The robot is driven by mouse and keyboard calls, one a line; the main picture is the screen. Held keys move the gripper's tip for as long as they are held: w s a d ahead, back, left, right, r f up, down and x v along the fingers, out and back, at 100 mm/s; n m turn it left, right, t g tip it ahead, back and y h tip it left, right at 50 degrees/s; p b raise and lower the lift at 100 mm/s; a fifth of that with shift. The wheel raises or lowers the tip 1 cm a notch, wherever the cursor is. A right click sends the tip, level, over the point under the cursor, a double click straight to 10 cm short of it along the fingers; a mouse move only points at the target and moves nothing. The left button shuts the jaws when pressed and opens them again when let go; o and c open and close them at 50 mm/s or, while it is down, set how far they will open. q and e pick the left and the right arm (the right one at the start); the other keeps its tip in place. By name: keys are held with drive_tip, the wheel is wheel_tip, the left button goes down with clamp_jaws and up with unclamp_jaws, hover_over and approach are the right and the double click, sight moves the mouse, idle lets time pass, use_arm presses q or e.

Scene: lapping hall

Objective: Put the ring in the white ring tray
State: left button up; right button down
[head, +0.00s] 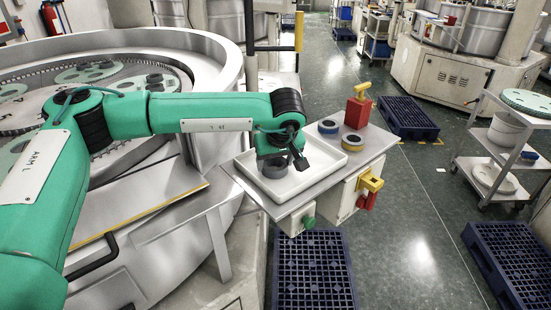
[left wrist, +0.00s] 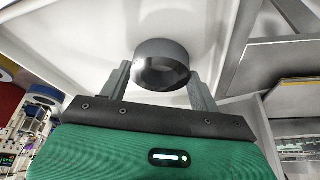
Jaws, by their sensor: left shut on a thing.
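A dark grey ring (left wrist: 165,47) sits between the two fingers of my left gripper (left wrist: 160,88) in the left wrist view. The fingers are shut on its sides. The white ring tray (head: 318,158) stands on the side table in the head view, and its white floor (left wrist: 105,45) fills the background behind the ring in the left wrist view. In the head view the left gripper (head: 282,166) and the ring (head: 272,168) are over the inside of the tray, low down. I cannot tell whether the ring touches the tray floor. My right gripper is not in view.
Beside the tray, on the same table, lie a blue-rimmed ring (head: 328,127) and a yellowish ring (head: 352,142), with a red container (head: 357,112) behind. The big lapping machine (head: 205,45) is at left. Blue pallets (head: 315,275) lie on the floor.

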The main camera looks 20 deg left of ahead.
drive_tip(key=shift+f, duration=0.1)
use_arm(q)
drive_tip(key=shift+f, duration=0.15)
drive_tip(key=o, duration=1.1)
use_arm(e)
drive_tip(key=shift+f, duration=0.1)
use_arm(q)
drive_tip(key=shift+r, duration=0.25)
drive_tip(key=shift+b+v, duration=1.2)
drive_tip(key=shift+v, duration=4.85)
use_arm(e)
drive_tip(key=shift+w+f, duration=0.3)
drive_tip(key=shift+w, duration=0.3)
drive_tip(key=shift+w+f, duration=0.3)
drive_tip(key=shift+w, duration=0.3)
